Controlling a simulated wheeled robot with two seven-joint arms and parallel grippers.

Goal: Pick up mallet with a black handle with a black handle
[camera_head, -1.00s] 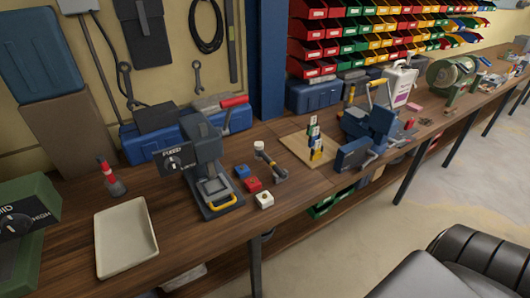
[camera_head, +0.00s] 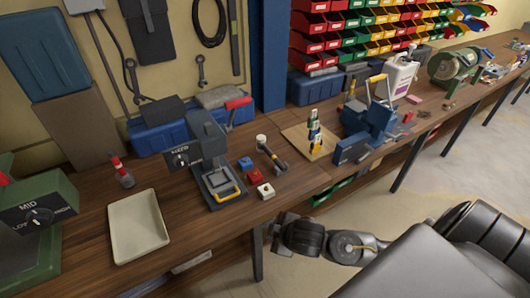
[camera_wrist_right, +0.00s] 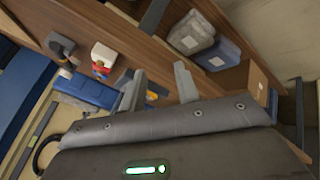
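A tool with a dark handle and a pale, whitish end, which looks like the mallet (camera_head: 271,154), lies on the wooden bench in the head view. It is right of the small red, blue and white blocks. My right arm reaches in from the lower right, in front of the bench edge. Its gripper is apart from the tool, and its fingers are hard to make out there. In the right wrist view, my right gripper (camera_wrist_right: 158,73) has its two fingers spread with nothing between them. My left gripper is not in view.
A grey press (camera_head: 210,160) stands left of the tool, with a cream tray (camera_head: 138,226) farther left. A wooden board (camera_head: 297,137) with small bottles and a blue vise (camera_head: 368,130) are to the right. Bench space in front of the tool is mostly clear.

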